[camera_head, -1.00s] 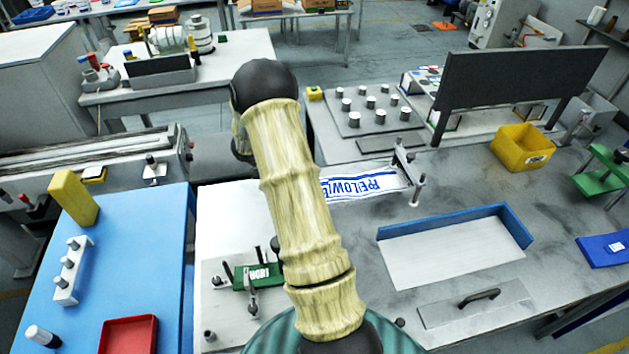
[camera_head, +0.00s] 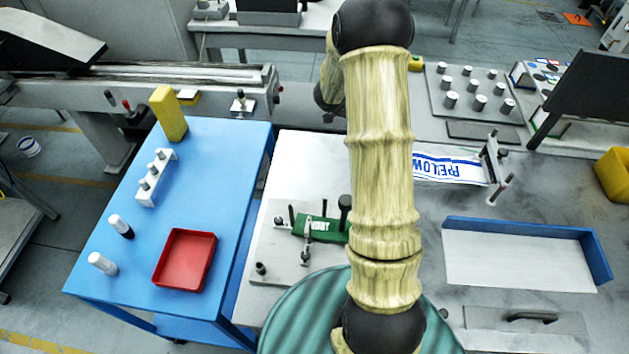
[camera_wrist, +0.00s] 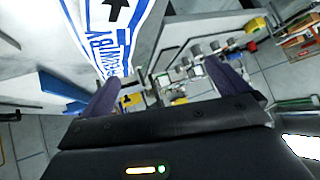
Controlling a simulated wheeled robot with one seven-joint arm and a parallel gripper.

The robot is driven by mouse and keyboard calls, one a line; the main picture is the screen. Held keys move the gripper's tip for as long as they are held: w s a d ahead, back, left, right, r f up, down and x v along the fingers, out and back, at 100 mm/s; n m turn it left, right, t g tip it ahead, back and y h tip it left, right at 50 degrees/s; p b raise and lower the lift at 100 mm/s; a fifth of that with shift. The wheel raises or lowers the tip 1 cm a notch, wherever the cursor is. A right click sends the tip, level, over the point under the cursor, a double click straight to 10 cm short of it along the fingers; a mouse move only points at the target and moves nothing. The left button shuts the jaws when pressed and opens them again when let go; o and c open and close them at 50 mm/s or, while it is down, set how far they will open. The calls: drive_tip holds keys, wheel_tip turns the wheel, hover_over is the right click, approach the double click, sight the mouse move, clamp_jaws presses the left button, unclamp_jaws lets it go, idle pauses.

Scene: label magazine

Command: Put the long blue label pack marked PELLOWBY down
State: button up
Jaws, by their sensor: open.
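The long pack (camera_head: 447,168) is white with blue lettering and blue edge stripes in the head view. It lies on the grey bench, its right end at a metal bracket with posts (camera_head: 495,165). Its left part is hidden behind my arm. In the wrist view the pack (camera_wrist: 112,25), with a black arrow and blue letters, runs down from the top towards the left finger. My gripper (camera_wrist: 165,86) is open, its two dark purple fingers wide apart. I cannot tell whether the left finger touches the pack. The head view hides my gripper behind my arm.
A blue-walled tray (camera_head: 520,262) and a handled plate (camera_head: 525,319) lie at right. A green block (camera_head: 318,229) sits in a fixture left of my arm. A blue table (camera_head: 222,190) with a red tray (camera_head: 185,258) stands at left. Metal pegs stand on a plate (camera_head: 470,105) behind.

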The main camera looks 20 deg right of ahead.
drive_tip(key=w+a+r+n+t+y, duration=0.35)
drive_tip(key=a+r+n+t, duration=0.2)
drive_tip(key=a, duration=0.35)
drive_tip(key=s+a+r+n+t+y, duration=0.25)
drive_tip(key=a+n, duration=0.35)
drive_tip(key=a, duration=0.4)
drive_tip(key=s+a+n+g+y, duration=0.1)
drive_tip(key=s+a+n+g, duration=0.2)
drive_tip(key=s, duration=0.6)
drive_tip(key=s+a+f+n+g+y, duration=0.1)
drive_tip(key=s+a+n, duration=0.4)
drive_tip(key=s, duration=0.5)
drive_tip(key=shift+s+f+g+y, duration=0.25)
drive_tip(key=shift+g+y, duration=0.45)
drive_tip(key=shift+g, duration=0.4)
drive_tip(key=shift+w+n, duration=0.1)
drive_tip(key=shift+n, duration=0.15)
